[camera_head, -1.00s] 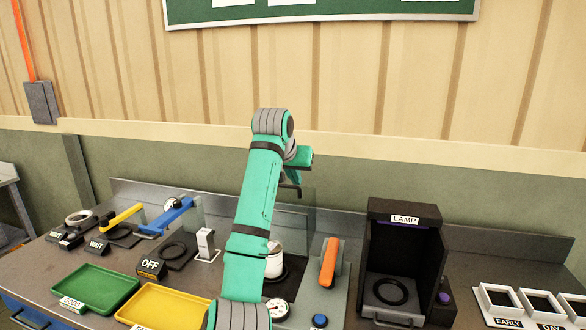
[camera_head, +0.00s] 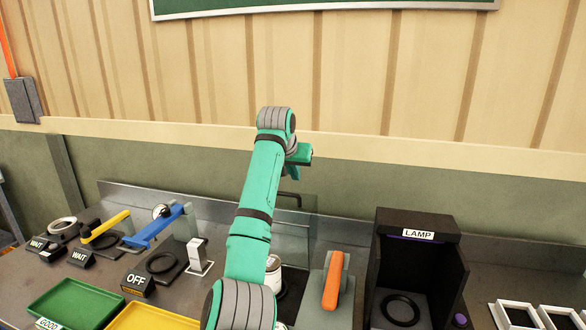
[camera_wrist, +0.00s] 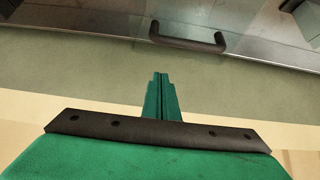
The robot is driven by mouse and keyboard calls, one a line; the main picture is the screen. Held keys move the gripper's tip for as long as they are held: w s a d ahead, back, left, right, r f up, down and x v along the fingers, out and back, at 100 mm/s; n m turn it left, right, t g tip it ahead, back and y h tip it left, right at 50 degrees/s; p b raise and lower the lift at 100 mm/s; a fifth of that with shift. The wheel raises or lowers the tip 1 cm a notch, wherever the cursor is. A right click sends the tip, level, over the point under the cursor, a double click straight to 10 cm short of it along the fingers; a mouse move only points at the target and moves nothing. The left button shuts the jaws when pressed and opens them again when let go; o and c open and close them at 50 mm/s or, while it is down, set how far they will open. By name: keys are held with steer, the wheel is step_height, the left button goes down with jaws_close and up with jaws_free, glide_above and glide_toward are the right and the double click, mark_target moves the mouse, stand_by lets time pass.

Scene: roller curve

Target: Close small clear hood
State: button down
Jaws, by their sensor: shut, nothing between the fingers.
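The small clear hood (camera_head: 303,228) is a transparent panel behind my arm in the head view, with a dark bar handle near its top. In the wrist view, the handle (camera_wrist: 188,39) lies on the panel's edge, beyond my fingertips. The panel looks raised, but its exact angle is hard to tell. My gripper (camera_wrist: 160,76) is shut and empty, with the green fingers together and apart from the handle. In the head view my gripper (camera_head: 293,174) is above the handle. My arm hides part of the hood and its base.
A white canister (camera_head: 273,268) stands under the hood, partly behind my arm. An orange lever (camera_head: 333,281) and the black lamp box (camera_head: 418,222) are to the right. A blue lever (camera_head: 152,229), a yellow lever (camera_head: 106,227) and trays are to the left.

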steer(key=x, duration=0.2)
steer(key=shift+w+f, duration=0.25)
steer(key=shift+f, duration=0.1)
steer(key=shift+s+a+f, duration=0.15)
steer(key=shift+s+f, duration=0.05)
steer(key=shift+s, duration=0.4)
steer(key=shift+s+a+f, duration=0.1)
steer(key=shift+s+f, duration=0.1)
steer(key=shift+s, duration=0.45)
steer(key=shift+s+a+f, duration=0.15)
steer(key=shift+s+f, duration=0.05)
steer(key=shift+s, duration=0.4)
steer(key=shift+a+f, duration=0.1)
steer(key=shift+a, duration=0.05)
